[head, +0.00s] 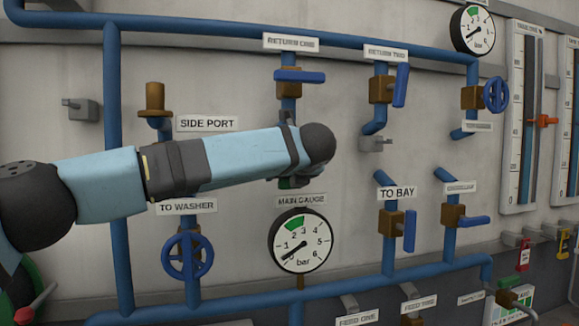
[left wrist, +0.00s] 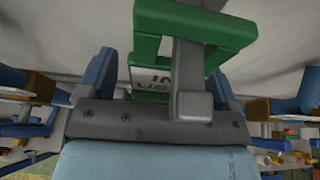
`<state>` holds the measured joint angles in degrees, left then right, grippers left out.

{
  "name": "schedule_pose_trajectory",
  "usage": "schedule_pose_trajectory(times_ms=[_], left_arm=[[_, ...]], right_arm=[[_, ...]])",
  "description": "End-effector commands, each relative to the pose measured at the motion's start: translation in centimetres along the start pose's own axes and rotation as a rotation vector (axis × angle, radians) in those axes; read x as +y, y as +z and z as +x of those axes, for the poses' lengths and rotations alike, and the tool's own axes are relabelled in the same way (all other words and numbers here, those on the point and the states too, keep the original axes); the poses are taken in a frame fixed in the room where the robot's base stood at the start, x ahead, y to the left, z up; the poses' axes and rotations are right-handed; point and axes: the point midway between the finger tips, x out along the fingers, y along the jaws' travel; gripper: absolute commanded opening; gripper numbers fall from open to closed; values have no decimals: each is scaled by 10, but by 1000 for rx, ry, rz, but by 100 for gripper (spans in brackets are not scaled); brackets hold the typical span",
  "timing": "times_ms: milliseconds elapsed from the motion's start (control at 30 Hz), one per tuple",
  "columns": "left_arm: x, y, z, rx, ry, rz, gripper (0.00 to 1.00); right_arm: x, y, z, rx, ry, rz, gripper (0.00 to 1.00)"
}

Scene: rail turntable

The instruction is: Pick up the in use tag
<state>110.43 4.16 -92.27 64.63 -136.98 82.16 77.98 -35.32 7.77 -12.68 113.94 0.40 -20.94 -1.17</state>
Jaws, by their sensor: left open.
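The in use tag (left wrist: 165,80) is green with a white face, and part of its lettering shows in the left wrist view. It hangs on a grey peg (left wrist: 192,75) that crosses in front of it and hides some of the face. My left gripper (left wrist: 160,72) is open, with one blue finger on each side of the tag. I cannot tell whether either finger touches it. My right gripper is not in view.
The wall carries blue pipes (head: 112,200). The main gauge (head: 301,241) is just below my arm, and the blue return one valve handle (head: 299,76) is above it. An empty grey peg (head: 375,144) is to the right. A red tag (head: 524,257) hangs farther right.

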Motion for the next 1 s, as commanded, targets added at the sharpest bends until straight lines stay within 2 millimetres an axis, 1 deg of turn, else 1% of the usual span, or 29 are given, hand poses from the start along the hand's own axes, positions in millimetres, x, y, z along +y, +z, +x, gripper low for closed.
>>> schedule_pose_trajectory(times_ms=[100,133,167,200,267,300,333,367,667,833,900,1000], left_arm=[[0,-1,0,0,0,0,85],[0,-1,0,0,0,0,83],[0,-1,0,0,0,0,76],[0,-1,0,0,0,0,67],[0,0,0,0,0,0,53],[0,0,0,0,0,0,44],[0,0,0,0,0,0,37],[0,0,0,0,0,0,32],[0,0,-1,0,0,0,32],[0,7,-3,-1,0,-1,32],[-1,11,-8,-1,-2,0,32],[-1,3,-23,-1,-4,1,32]], right_arm=[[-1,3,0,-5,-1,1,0],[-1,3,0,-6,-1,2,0],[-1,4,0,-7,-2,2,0],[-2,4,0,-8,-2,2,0],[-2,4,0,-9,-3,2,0],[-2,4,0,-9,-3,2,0],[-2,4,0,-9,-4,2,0],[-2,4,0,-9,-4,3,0],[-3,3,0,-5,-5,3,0],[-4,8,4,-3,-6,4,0],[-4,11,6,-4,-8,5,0],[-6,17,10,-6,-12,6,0]])
